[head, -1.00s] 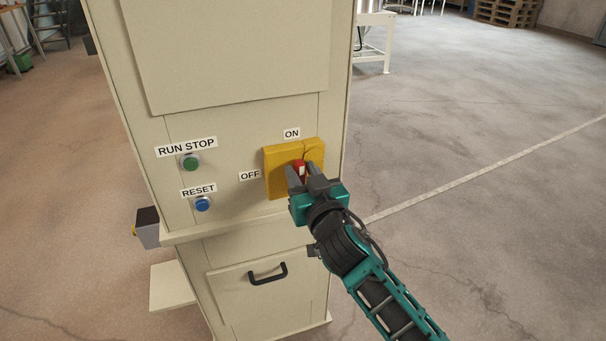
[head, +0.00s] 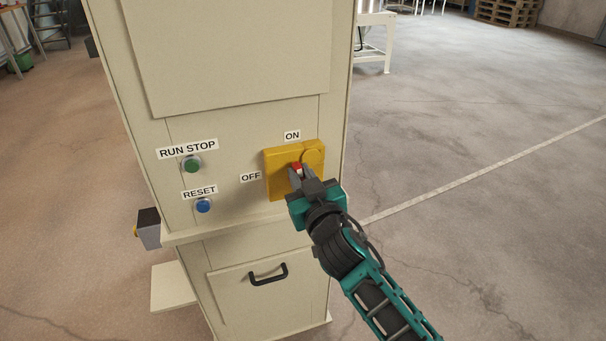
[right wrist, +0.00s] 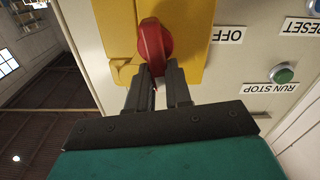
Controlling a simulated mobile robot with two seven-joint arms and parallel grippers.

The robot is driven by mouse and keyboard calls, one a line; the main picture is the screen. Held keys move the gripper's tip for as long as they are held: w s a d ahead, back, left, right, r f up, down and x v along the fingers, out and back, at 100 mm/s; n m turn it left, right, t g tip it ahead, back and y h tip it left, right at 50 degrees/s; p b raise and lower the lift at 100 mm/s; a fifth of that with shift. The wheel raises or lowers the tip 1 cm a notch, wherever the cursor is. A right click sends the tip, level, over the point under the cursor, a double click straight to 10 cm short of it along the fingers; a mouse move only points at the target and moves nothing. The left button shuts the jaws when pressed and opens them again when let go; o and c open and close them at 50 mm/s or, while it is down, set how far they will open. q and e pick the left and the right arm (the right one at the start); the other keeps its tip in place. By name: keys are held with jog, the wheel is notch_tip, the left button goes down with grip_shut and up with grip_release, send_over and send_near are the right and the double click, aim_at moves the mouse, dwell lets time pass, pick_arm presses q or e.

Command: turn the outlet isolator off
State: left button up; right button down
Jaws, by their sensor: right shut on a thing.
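The outlet isolator is a yellow plate (head: 277,181) with a red rotary handle (head: 296,166) on the cabinet front. An ON label (head: 292,135) sits above it and an OFF label (head: 250,176) to its left. My right gripper (head: 301,171) is at the handle with its fingers close together, shut on it. In the right wrist view the red handle (right wrist: 152,42) shows above the fingertips (right wrist: 160,72), against the yellow plate (right wrist: 192,45). The fingers partly hide the handle in the head view, so its exact angle is hard to tell there. My left gripper is out of view.
A green RUN STOP button (head: 191,164) and a blue RESET button (head: 203,205) are left of the isolator. A ledge (head: 235,222) juts out below, above a door with a black handle (head: 268,275). Open floor lies to the right.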

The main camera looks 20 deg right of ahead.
jog(key=n, duration=0.4)
jog(key=a+f+n+p, duration=0.1)
jog(key=n, duration=0.3)
jog(key=a+n, duration=0.1)
jog(key=n, duration=0.3)
jog(key=shift+f+n+p, duration=0.3)
jog(key=shift+f, duration=0.05)
jog(key=shift+a+f+n, duration=0.1)
jog(key=shift+f+n, duration=0.1)
jog(key=shift+n, duration=0.7)
jog(key=shift+f+n, duration=0.2)
jog(key=shift+n, duration=0.7)
jog(key=c, duration=1)
grip_release()
jog(key=shift+c, duration=0.2)
jog(key=shift+s, duration=0.1)
